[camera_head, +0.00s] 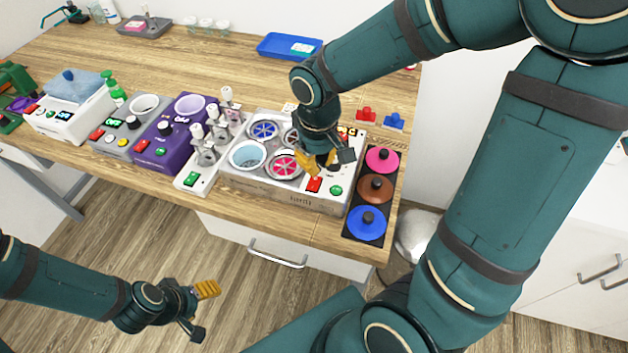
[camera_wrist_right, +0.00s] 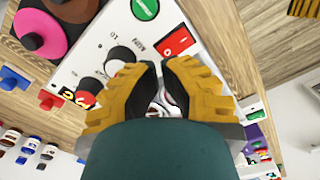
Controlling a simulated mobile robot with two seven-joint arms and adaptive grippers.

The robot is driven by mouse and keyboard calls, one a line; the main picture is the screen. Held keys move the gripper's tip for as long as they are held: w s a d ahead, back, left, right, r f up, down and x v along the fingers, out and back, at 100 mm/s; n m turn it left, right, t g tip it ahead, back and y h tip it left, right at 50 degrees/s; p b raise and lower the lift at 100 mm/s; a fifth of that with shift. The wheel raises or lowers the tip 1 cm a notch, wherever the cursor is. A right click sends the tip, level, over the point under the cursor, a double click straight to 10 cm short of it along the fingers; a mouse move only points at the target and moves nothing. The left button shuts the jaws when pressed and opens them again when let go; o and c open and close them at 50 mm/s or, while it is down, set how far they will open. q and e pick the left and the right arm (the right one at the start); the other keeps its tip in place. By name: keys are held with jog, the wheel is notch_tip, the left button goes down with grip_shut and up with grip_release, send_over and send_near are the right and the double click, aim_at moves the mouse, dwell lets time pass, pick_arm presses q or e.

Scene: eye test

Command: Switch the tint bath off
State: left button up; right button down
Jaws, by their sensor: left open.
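The tint bath (camera_head: 232,176), which I take to be the white device with several round wells, stands near the table's front edge. Its red rocker switch (camera_head: 314,185) and round green button or lamp (camera_head: 336,190) are on its right front panel. The switch (camera_wrist_right: 178,42) and green part (camera_wrist_right: 145,8) also show in the right wrist view. My right gripper (camera_head: 316,168) is just above this panel, near the switch; its fingertips (camera_wrist_right: 158,66) look close together with a narrow gap, holding nothing visible. My left gripper (camera_head: 205,308) is open and empty, low in front of the table.
Pink, brown and blue knobbed lids (camera_head: 376,188) lie on a black strip at right. A white holder (camera_head: 190,178), purple device (camera_head: 172,150), grey device (camera_head: 125,128) and white device (camera_head: 72,118) stand at left. A blue tray (camera_head: 290,46) lies behind; the wood around it is clear.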

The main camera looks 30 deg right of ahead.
aim_at(318, 177)
jog(key=shift+f+b, duration=1.2)
jog(key=shift+f, duration=0.35)
dwell(0.7)
jog(key=shift+r+p, duration=2.95)
jog(key=shift+r, duration=0.65)
jog(key=f+m+b, duration=0.1)
jog(key=m, duration=0.5)
jog(key=f+m+b, duration=0.1)
jog(key=m, duration=0.5)
jog(key=f+m+b, duration=0.1)
jog(key=m, duration=0.5)
jog(key=shift+s+a+f+b, duration=0.2)
jog(key=shift+f+b, duration=0.15)
